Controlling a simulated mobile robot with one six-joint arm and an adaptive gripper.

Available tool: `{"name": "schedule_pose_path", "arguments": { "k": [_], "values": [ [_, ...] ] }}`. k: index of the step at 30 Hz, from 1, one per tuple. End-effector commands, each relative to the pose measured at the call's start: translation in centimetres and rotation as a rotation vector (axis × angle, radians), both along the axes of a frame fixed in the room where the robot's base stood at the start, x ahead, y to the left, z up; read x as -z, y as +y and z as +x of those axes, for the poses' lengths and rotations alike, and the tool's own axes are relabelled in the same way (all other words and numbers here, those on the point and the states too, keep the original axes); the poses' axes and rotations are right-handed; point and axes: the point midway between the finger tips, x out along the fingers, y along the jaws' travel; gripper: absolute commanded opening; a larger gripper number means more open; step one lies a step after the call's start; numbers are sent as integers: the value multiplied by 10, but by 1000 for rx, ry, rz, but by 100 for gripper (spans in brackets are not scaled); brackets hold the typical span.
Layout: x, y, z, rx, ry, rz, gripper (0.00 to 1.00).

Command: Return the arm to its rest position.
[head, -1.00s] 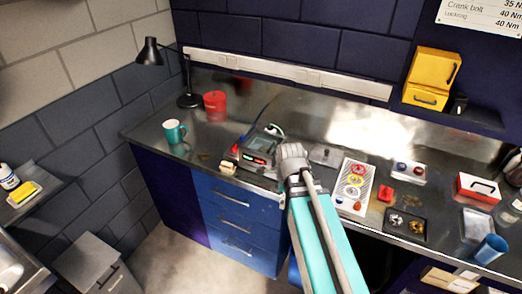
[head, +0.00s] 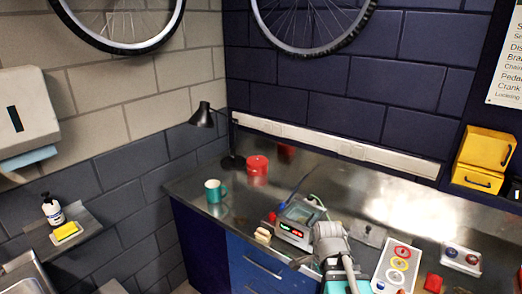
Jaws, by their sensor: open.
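My arm (head: 332,248) rises from the bottom edge of the head view, right of centre. Its grey rounded joint and a short teal piece show in front of the bench, with a grey hose along it. No fingers of my gripper can be made out, and nothing held shows.
Yellow bins (head: 485,150) sit at right. Wheels (head: 313,22) hang above.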

Motion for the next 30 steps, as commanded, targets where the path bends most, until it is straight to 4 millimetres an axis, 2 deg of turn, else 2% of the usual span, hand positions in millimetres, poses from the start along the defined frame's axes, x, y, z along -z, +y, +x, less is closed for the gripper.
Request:
{"name": "schedule_pose_path", "arguments": {
  "k": [21,25,30],
  "values": [
    [0,9,-11,-1039,2,0,100],
    [0,11,-12,-1174,2,0,100],
    [0,11,-13,-1263,2,0,100]
  ]
}}
